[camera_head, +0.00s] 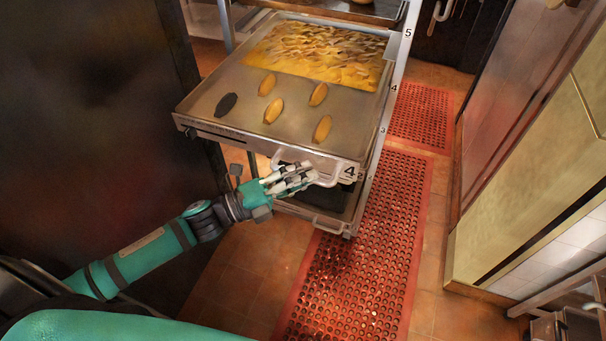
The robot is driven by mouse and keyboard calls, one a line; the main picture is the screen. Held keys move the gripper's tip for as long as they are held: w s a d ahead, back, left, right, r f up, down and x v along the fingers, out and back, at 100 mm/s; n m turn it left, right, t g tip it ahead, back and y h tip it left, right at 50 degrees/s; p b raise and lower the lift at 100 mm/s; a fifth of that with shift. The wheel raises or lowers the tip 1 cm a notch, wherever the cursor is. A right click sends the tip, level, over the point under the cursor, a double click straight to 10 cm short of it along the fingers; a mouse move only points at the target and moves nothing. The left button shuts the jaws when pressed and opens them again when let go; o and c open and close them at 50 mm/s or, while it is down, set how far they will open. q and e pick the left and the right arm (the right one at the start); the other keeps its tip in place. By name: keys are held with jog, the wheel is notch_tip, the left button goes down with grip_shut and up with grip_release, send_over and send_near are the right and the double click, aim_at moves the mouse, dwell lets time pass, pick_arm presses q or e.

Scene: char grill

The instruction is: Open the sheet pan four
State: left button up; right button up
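Sheet pan four (203,99) is a wide metal pan marked "4" at its front right corner. It juts out of the rack toward me and carries yellow sliced food and several oval pieces, one of them dark. A pale looped handle (327,181) is on its front. My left gripper (300,178) is at this handle, its fingers overlapping the left part of the loop. I cannot tell whether the fingers are closed around it. My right gripper is not in view.
The rack post (402,58) runs along the pan's right side. Another pan shows above, and a lower handle (328,226) below. A dark panel (90,130) stands close on the left. Red perforated mats (365,250) cover open floor; a pale cabinet (530,170) is right.

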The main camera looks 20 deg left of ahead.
pick_arm(q)
jog(key=shift+o, duration=1)
jog(key=shift+r, duration=0.1)
jog(key=v, duration=1.2)
